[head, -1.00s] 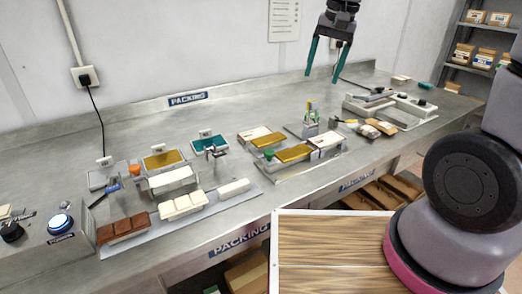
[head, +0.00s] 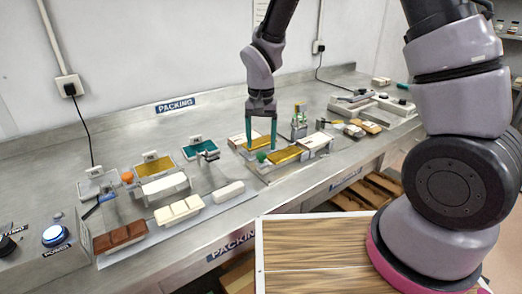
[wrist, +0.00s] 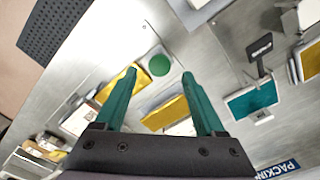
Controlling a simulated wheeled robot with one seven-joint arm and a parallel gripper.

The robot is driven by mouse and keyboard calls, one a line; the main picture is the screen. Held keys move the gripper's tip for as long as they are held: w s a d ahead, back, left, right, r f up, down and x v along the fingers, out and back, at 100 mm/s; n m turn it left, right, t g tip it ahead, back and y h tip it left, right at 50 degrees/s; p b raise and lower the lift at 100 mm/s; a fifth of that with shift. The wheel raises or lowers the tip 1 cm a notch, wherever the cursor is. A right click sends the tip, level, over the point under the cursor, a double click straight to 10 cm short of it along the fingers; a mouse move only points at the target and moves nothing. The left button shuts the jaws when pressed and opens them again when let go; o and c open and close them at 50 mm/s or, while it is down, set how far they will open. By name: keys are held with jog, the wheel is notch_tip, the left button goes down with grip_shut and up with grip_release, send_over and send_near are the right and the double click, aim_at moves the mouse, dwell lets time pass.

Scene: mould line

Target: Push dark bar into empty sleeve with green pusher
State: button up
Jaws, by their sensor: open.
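The green pusher shows as a round green knob (head: 262,157) at the left end of the packing fixture. In the wrist view the knob (wrist: 159,65) lies between and beyond my fingertips, apart from them. My gripper (head: 261,143) is open and empty, pointing down above the fixture. A front gold bar (head: 286,155) lies right of the knob, in line with a white sleeve (head: 317,141). Another gold piece and white sleeve (head: 240,139) lie behind, partly covered by my fingers. A dark brown bar (head: 119,238) lies on the left tray. I cannot tell which sleeve is empty.
A cream bar (head: 178,209) and a white bar (head: 228,192) share the tray with the brown one. An orange knob (head: 128,178) and a teal pad (head: 200,149) stand behind. A tool holder (head: 299,123) stands close right of my gripper. Open bench lies behind the fixture.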

aim_at(261, 153)
jog(key=shift+f, duration=1.75)
grip_shut()
